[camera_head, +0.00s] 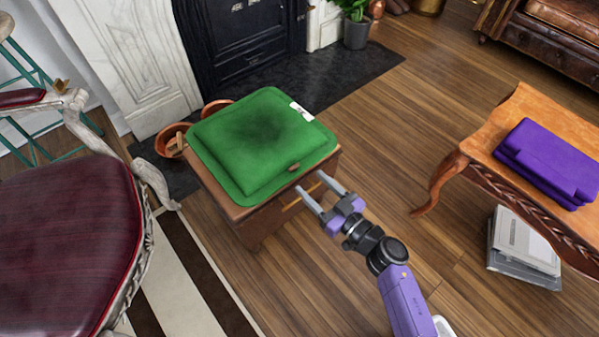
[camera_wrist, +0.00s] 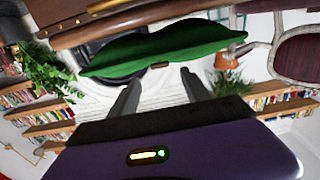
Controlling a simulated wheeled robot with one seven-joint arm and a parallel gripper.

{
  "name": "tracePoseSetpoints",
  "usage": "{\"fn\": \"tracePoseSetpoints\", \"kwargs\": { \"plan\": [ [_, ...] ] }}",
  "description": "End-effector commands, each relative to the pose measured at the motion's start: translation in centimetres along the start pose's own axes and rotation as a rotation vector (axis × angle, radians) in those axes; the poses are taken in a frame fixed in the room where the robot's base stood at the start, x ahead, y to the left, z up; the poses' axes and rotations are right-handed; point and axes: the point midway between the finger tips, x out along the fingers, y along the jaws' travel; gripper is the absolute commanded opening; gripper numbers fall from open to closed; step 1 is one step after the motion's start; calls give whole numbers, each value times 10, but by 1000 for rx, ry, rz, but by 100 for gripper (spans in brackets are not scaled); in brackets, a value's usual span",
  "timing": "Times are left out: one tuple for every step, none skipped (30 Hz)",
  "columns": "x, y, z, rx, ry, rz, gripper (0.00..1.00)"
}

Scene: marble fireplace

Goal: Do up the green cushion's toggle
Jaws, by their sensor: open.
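The green cushion (camera_head: 262,138) lies flat on a small wooden cabinet in the head view. Its toggle (camera_head: 295,167), a small brown piece, sits at the near right edge; I cannot tell whether it is fastened. My gripper (camera_head: 310,185) is open and empty, just in front of the toggle side and apart from the cushion. In the wrist view the cushion (camera_wrist: 190,48) shows edge-on beyond my gripper (camera_wrist: 159,75), with the toggle (camera_wrist: 159,65) between the fingertips' directions.
The wooden cabinet (camera_head: 262,222) bears the cushion. A wooden table (camera_head: 498,126) with a purple folded item (camera_head: 548,160) stands at the right, books (camera_head: 523,243) below it. A red armchair (camera_head: 65,235) stands at the left. Terracotta pots (camera_head: 172,140) are behind the cabinet. Floor between cabinet and table is clear.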

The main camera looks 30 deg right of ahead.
Motion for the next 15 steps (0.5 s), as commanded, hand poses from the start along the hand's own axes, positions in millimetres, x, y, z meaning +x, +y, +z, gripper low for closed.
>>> {"fn": "tracePoseSetpoints", "kwargs": {
  "plan": [
    [9,0,2,-3,2,-1,56],
    [14,0,2,-4,2,-1,56],
    [20,0,3,-3,2,0,56],
    [25,0,3,-2,2,0,56],
    [30,0,3,-2,2,0,56],
    [35,1,3,-4,2,0,56],
    [39,0,3,-4,1,0,56],
    [43,0,3,-3,1,-1,56],
    [47,0,2,-3,1,0,56],
    [50,0,2,-2,1,1,56],
    [52,0,2,-2,1,1,56],
    [55,0,2,-3,0,1,56],
    [57,0,1,-3,0,0,56],
    [58,0,1,-3,0,0,56],
    [59,0,1,-3,0,0,56]
  ]
}}
